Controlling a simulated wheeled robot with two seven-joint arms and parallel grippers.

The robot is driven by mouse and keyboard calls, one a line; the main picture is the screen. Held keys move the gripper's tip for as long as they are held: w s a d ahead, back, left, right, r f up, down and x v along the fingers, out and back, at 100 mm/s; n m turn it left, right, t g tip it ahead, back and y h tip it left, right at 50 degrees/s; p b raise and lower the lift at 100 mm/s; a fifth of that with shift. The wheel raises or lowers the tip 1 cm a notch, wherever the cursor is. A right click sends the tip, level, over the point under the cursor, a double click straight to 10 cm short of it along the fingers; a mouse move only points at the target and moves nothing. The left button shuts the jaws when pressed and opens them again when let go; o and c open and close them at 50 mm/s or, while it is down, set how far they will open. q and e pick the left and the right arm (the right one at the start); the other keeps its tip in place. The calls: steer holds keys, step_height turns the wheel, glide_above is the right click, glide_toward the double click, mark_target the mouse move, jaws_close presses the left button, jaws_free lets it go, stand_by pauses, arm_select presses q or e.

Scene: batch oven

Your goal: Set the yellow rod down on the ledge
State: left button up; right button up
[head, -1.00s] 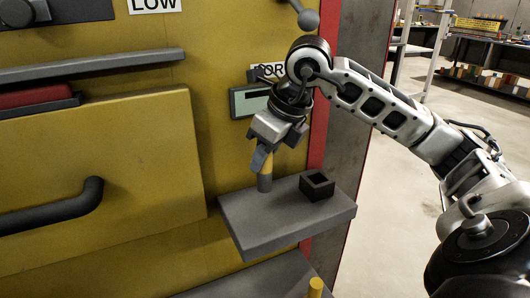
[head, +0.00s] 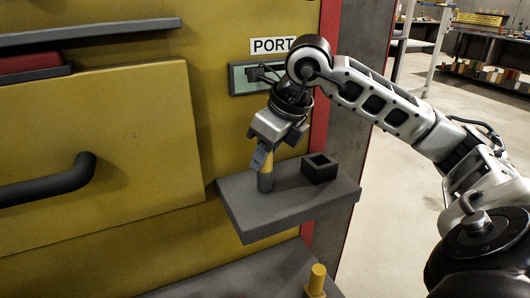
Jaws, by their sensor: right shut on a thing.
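My right gripper (head: 265,152) is shut on the yellow rod (head: 266,181) and holds it upright. Its fingers cover part of the rod's upper end. The rod's lower end shows against the top of the grey ledge (head: 285,212), left of its middle. I cannot tell whether it touches the ledge or is just above it. My left gripper is out of view.
A black square socket block (head: 320,168) stands on the ledge to the right of the rod. A second yellow peg (head: 317,279) stands below the ledge. A dark handle (head: 50,186) juts from the yellow oven front at left. The ledge's front is bare.

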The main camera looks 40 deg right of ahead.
steer(key=shift+f+b, duration=0.5)
steer(key=shift+f, duration=0.1)
steer(key=o, duration=1.1)
